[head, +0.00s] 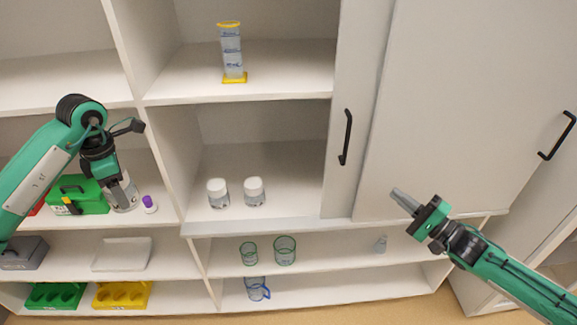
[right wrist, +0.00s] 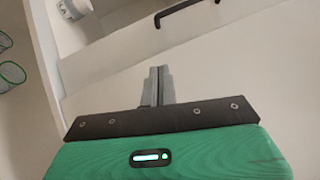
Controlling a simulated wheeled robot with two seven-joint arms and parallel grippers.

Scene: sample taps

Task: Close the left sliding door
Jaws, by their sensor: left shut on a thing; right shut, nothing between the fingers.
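The left sliding door (head: 352,60) is a pale grey panel, seen as a narrow strip overlapped by the wider right door (head: 465,100). The bay to its left stands open. Its black bar handle (head: 346,137) is upright in the head view; a black handle also shows in the right wrist view (right wrist: 188,8). My right gripper (head: 404,201) is shut and empty, in front of the right door's lower left part, below and right of the handle, apart from it. My left gripper (head: 123,182) is shut on a greyish container (head: 124,198) at the left shelves, partly hidden by the gripper.
The open bay holds a measuring cylinder (head: 232,55) and two white-capped jars (head: 218,193) (head: 254,191). Glass beakers (head: 284,250) stand on the shelf below. A green case (head: 85,195) and a purple-capped bottle (head: 149,204) are near my left gripper. The right door has its own handle (head: 556,136).

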